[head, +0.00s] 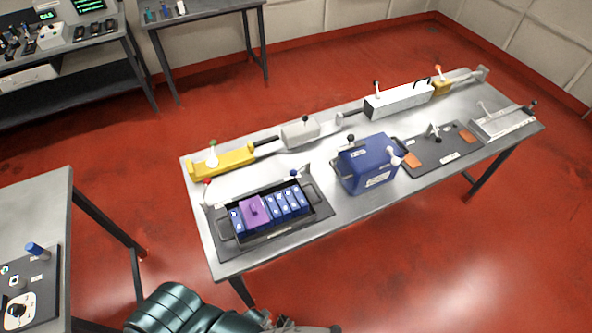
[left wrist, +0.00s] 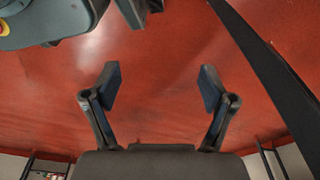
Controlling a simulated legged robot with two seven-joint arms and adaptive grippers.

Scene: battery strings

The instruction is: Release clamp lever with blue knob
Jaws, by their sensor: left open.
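A clamp lever with a blue knob (head: 294,173) stands at the back right corner of a black tray (head: 262,238) on the long grey table in the head view. The tray holds several blue battery blocks (head: 286,201) and a purple block (head: 256,211). A second lever with a red knob (head: 207,182) stands at the tray's back left corner. My left gripper (left wrist: 158,88) is open and empty in the left wrist view, with only red floor between its fingers. It is apart from the lever. My right gripper is not in view.
A blue case (head: 367,168) stands right of the tray. A yellow fixture (head: 222,163) with a green-knobbed lever and a grey block (head: 300,132) lie behind it. A side table (head: 45,195) is at the left. A teal arm of mine crosses the bottom edge, in front of the long table.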

